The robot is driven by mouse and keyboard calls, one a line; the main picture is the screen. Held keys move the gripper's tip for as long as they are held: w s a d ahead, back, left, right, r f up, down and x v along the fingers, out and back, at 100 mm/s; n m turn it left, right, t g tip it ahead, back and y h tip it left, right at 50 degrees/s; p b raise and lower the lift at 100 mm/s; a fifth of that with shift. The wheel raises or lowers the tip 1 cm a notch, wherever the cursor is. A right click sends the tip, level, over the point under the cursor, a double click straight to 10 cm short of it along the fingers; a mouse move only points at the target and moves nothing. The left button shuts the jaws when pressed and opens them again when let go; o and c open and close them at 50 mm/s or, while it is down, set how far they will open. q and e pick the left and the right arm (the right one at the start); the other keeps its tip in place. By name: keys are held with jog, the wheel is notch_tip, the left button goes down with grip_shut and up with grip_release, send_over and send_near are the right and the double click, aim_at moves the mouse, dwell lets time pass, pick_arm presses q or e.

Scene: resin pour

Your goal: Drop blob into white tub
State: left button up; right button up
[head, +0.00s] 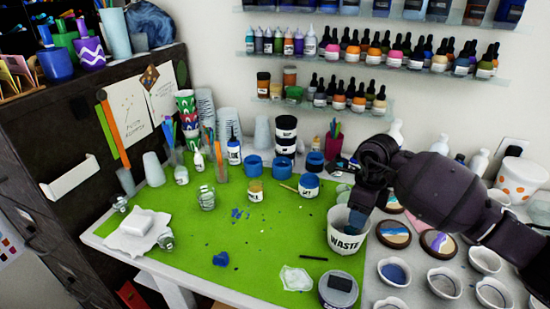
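A small dark blue blob (221,259) lies on the green mat near its front edge. The white tub (345,242), marked WASTE, stands at the mat's right side. My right gripper (358,224) points down over the tub, with its tips at or inside the tub's mouth. Something bluish-grey shows at the tips. I cannot tell whether it is the fingers or a held piece, nor whether the gripper is open. The tub's inside is mostly hidden. My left gripper is not in view.
The green mat (270,225) has free room in its middle, with small blue specks. A labelled jar with a blue lid (309,186) and blue cups stand behind. A dark-topped round container (338,289) stands in front of the tub. White cups (393,272) fill the right side.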

notch_tip(320, 180, up, 11)
jog(key=shift+w+d+f+b, duration=0.15)
jog(key=shift+w+d+b, duration=0.15)
jog(key=shift+w, duration=0.15)
